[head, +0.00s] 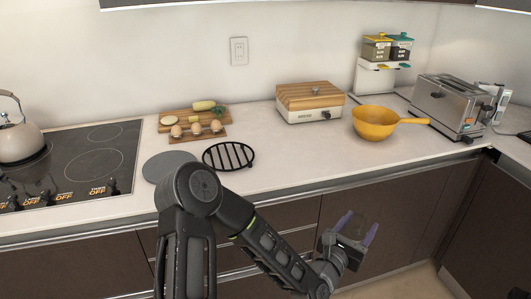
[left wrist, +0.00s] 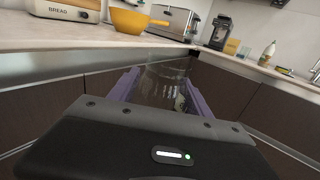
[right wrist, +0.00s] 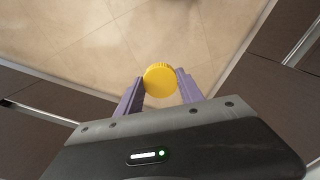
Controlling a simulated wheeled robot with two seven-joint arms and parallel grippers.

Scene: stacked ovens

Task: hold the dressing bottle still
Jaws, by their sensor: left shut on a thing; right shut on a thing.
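My left gripper (head: 355,228) reaches out low in front of the counter, over the floor side. It is shut on a clear, see-through container, which I take for the dressing bottle (left wrist: 165,82); its outline is faint. In the left wrist view the container stands between the purple fingers (left wrist: 158,92). My right gripper (right wrist: 160,88) is seen only in its own wrist view. It is shut on a round yellow cap (right wrist: 160,79) with a ridged edge. Whether anything is below the cap is hidden.
The counter holds a yellow pan (head: 372,123), a bread box (head: 310,103), a toaster (head: 446,105), a black trivet (head: 228,156) and a board with food (head: 198,132). A kettle (head: 18,130) stands on the stove at left. Brown cabinets (head: 440,205) front the counter.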

